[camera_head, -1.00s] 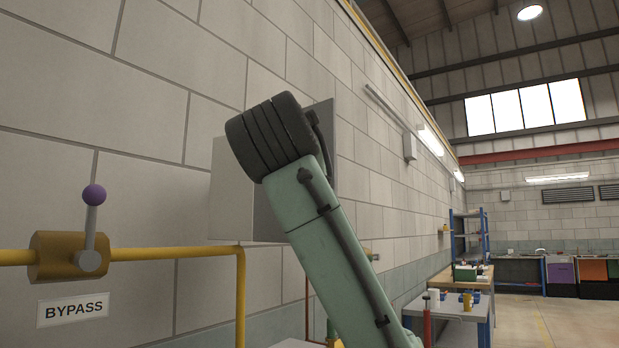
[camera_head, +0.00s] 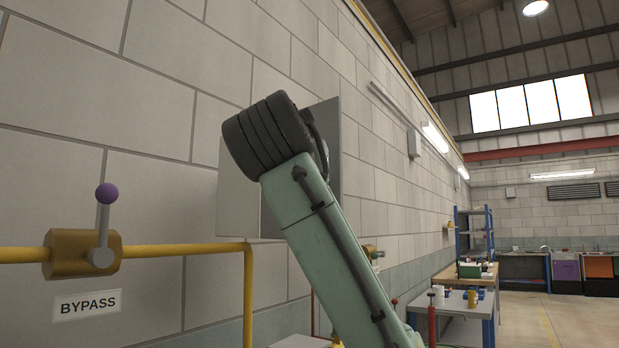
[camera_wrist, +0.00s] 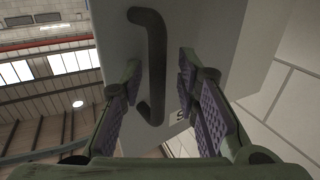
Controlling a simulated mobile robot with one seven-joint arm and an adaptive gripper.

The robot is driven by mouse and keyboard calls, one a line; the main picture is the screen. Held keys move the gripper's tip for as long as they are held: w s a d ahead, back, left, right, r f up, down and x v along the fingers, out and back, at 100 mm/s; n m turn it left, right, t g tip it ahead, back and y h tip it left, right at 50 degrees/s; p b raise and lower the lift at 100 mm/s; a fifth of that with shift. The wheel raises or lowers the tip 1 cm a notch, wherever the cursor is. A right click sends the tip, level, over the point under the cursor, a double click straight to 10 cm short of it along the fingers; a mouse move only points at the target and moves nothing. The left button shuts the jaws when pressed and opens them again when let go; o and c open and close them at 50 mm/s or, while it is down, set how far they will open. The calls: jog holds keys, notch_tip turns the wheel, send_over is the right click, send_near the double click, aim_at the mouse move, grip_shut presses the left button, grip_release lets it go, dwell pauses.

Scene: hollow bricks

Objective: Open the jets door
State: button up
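The jets door shows in the wrist view as a flat grey panel (camera_wrist: 205,28) with a dark, bent bar handle (camera_wrist: 150,65). A label on the panel is mostly hidden behind a finger; only a letter like "S" shows. My gripper (camera_wrist: 160,75) is open, with one purple-padded finger on each side of the handle. The handle lies between the fingers with gaps, and I cannot see contact. In the head view, a grey wall box (camera_head: 238,195) stands behind my arm. My arm hides its handle and my gripper there.
A yellow pipe (camera_head: 190,250) with a brass valve (camera_head: 82,254), a purple-knobbed lever (camera_head: 105,210) and a BYPASS sign (camera_head: 88,304) runs along the wall at left. Workbenches (camera_head: 455,303) and a blue shelf (camera_head: 474,232) stand farther right. Open floor (camera_head: 540,320) lies at the right.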

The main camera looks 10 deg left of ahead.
jog(key=s, duration=1.2)
jog(key=shift+d, duration=0.25)
dwell(0.4)
